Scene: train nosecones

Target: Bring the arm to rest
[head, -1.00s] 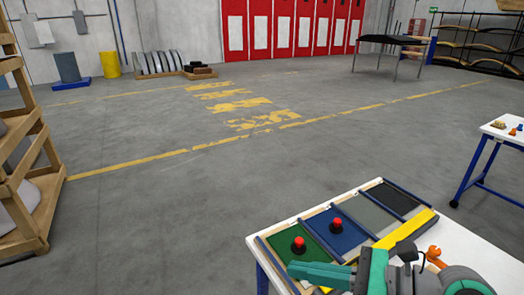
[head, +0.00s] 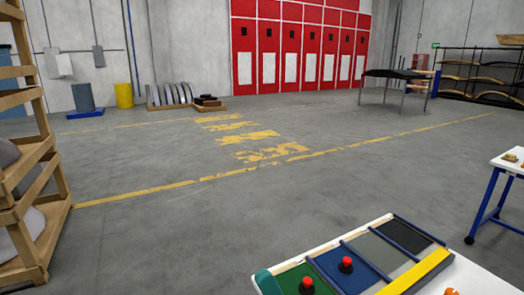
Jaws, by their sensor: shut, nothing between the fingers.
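Beside the tip, the table's board has a green panel (head: 290,273), a blue panel (head: 362,274) and two darker panels. A red-topped black knob (head: 307,286) stands on the green panel. Another red-topped knob (head: 346,265) stands on the blue panel.
A yellow bar (head: 425,272) lies along the table's board. A wooden rack (head: 30,170) stands at the left. A white table with blue legs (head: 492,205) stands at the right. The grey floor between is clear. Red lockers (head: 300,50) line the back wall.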

